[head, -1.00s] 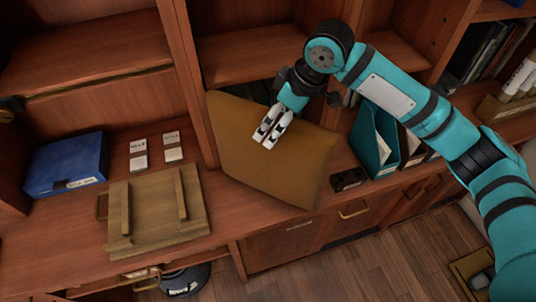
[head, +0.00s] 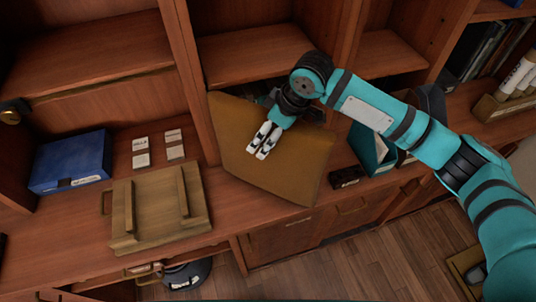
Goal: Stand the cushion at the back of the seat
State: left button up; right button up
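The mustard-brown cushion (head: 290,172) stands tilted on the wooden ledge, its upper left corner by the upright post and its back towards an open shelf bay. My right gripper (head: 262,154) is in front of the cushion's upper middle, its two pale fingertips close together and pointing down along its front face. Nothing shows between the fingers. The fingertips look to be against the cloth, but I cannot tell how firmly. The gripper and wrist hide part of the cushion's top edge. My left gripper is not in view.
A wooden tray-like board (head: 148,222), a blue box (head: 72,162) and small white cards (head: 175,152) lie left of the post. A teal file holder (head: 370,150) and a small dark block (head: 346,176) are close to the cushion's right.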

jog(key=shift+r, duration=0.1)
jog(key=c, duration=1.5)
jog(key=shift+c, duration=0.2)
